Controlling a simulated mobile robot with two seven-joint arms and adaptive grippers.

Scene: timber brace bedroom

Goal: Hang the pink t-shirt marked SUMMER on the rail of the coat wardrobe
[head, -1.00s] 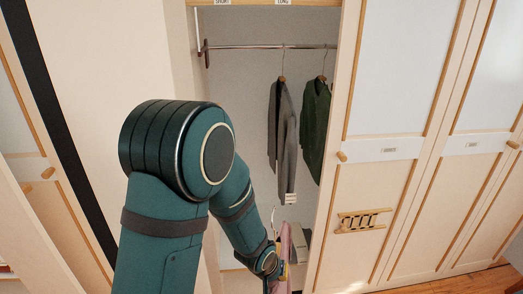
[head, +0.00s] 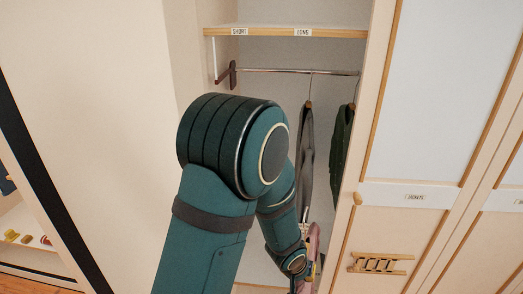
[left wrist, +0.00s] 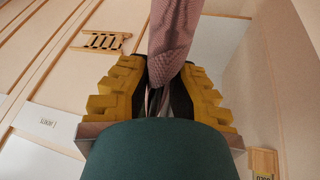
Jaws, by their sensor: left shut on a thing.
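The pink t-shirt (head: 313,243) hangs from my left gripper (head: 304,277) low in the wardrobe opening, partly hidden by my arm. A thin hanger hook (head: 305,214) shows just above it. In the left wrist view, the yellow fingers of the left gripper (left wrist: 160,78) are shut, with pink cloth (left wrist: 174,28) rising from between them. The SUMMER mark is not visible. The metal rail (head: 290,71) runs across the open coat wardrobe, well above the gripper. My right gripper is not in view.
A grey garment (head: 307,150) and a dark green garment (head: 341,145) hang towards the rail's right. The rail's left part is bare. A shelf (head: 270,32) labelled SHORT and LONG is above. A closed door (head: 415,100) stands to the right.

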